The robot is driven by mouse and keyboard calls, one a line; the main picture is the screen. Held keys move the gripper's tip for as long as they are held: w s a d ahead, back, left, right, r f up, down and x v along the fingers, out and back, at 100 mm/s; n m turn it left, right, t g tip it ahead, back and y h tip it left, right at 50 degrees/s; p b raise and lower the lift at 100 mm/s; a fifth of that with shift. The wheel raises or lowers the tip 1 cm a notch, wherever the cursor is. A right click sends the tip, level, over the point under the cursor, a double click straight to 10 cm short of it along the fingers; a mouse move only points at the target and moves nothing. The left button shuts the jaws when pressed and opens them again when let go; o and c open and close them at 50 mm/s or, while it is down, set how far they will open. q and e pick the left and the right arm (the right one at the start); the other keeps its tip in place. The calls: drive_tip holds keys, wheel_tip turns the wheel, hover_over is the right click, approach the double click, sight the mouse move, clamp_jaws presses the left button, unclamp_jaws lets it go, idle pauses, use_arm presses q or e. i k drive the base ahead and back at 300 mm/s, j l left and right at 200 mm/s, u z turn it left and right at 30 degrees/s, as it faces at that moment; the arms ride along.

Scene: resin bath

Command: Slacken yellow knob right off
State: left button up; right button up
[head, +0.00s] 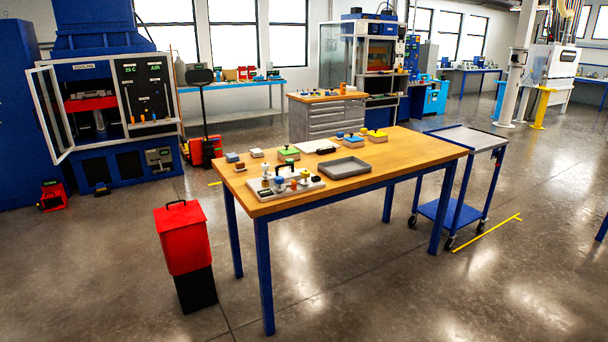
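Neither of my grippers shows in the head view. A light board with several small fittings (312,184) lies at the near left of the wooden table (420,150). On it stand white and blue pieces, a black handle and a small yellow-orange piece (304,173) that may be the yellow knob. It is too small to tell its shape or how tight it sits. A yellow-topped block (377,134) with a dark piece on top lies near the table's far edge. Small orange knobs (143,118) show on the cooling cabinet's black panel.
A grey tray (345,167) lies right of the board; the table's right half is clear. A red bin (181,238) stands left of the table. A blue-framed cart (466,138) stands at right. The cabinet's glass door (49,113) is open. Front floor is free.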

sight(305, 174)
drive_tip(key=i+l+u, duration=0.3)
drive_tip(key=i, duration=0.65)
drive_tip(key=i+l+u, duration=0.3)
drive_tip(key=i+l, duration=0.3)
drive_tip(key=i, duration=0.35)
drive_tip(key=i+l+u, duration=0.35)
drive_tip(key=i+l, duration=0.45)
